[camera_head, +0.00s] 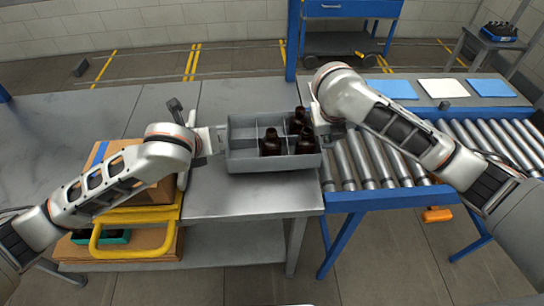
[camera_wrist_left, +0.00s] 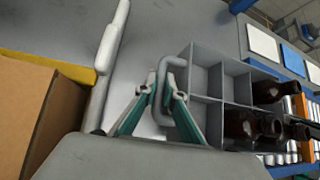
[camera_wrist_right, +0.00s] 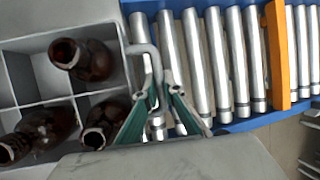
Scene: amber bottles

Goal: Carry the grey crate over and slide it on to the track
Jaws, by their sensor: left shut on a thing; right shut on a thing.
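The grey crate (camera_head: 250,160) has compartments with several amber bottles (camera_head: 271,143) in its right part; the left compartments look empty. It is at the right end of the metal table, beside the roller track (camera_head: 360,160). My left gripper (camera_head: 215,140) is shut on the crate's left handle, which shows in the left wrist view (camera_wrist_left: 160,92). My right gripper (camera_head: 322,130) is shut on the right handle, seen in the right wrist view (camera_wrist_right: 155,70). Whether the crate touches the table is hard to tell.
A cardboard box (camera_head: 150,190) and a yellow-handled cart (camera_head: 135,235) stand at the left front. Blue and white mats (camera_head: 442,89) lie behind the track. An orange bar crosses the rollers in the right wrist view (camera_wrist_right: 277,50). The table's left part is clear.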

